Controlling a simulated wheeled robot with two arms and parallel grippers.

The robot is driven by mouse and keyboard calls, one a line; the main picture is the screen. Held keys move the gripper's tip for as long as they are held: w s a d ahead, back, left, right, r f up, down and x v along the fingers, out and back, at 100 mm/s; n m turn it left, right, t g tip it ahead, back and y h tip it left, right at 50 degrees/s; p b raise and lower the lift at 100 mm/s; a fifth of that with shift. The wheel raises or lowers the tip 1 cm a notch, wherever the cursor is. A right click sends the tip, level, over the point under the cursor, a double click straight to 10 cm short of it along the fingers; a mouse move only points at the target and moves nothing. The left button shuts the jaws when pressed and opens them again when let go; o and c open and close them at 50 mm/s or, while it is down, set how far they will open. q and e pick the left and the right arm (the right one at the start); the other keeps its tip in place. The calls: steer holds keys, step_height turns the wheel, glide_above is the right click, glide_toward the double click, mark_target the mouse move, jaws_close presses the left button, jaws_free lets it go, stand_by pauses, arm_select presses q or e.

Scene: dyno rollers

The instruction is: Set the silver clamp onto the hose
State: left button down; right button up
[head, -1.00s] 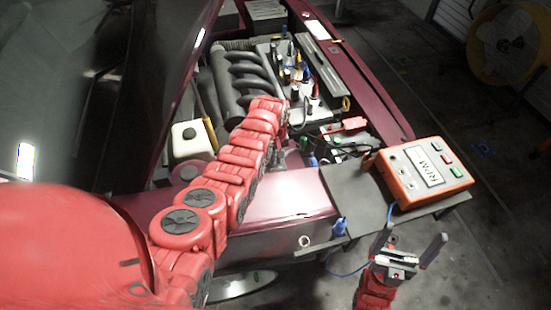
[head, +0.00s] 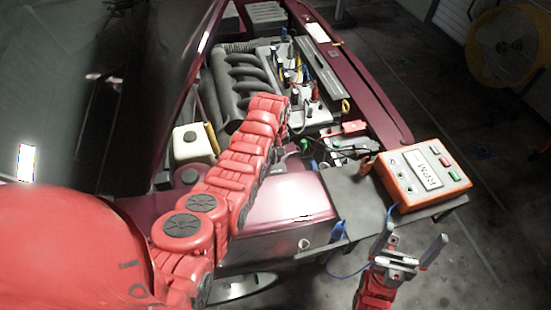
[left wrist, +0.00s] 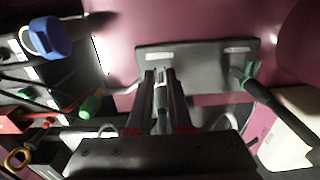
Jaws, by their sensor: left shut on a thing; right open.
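In the left wrist view my left gripper (left wrist: 159,72) is shut on a small silvery thing that looks like the silver clamp (left wrist: 160,95); the fingers hide most of it. A grey plate with two pale slots (left wrist: 195,62) lies just beyond the fingertips. A dark hose-like tube (left wrist: 285,115) runs at the right, apart from the gripper; I cannot tell whether it is the hose. In the head view my left arm reaches into the engine bay and hides its gripper. My right gripper (head: 411,243) is open and empty below the grey tray.
An orange RPM box (head: 425,175) stands on the grey tray (head: 352,205). A blue clip (head: 338,230) with a blue wire hangs at the tray edge. A white tank (head: 193,144), black manifold (head: 245,85) and several leads crowd the bay. A blue cap (left wrist: 48,38) shows in the wrist view.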

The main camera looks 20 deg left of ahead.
arm_select(q)
steer(key=shift+w+r, duration=0.1)
steer(key=c, duration=0.8)
jaws_free()
steer(key=shift+r, duration=0.4)
step_height(320, 180, up, 7)
steer(key=b, duration=0.1)
step_height(320, 180, up, 10)
steer(key=f+p, duration=0.1)
steer(key=p, duration=0.7)
glide_above(276, 161)
steer(key=shift+r, duration=0.25)
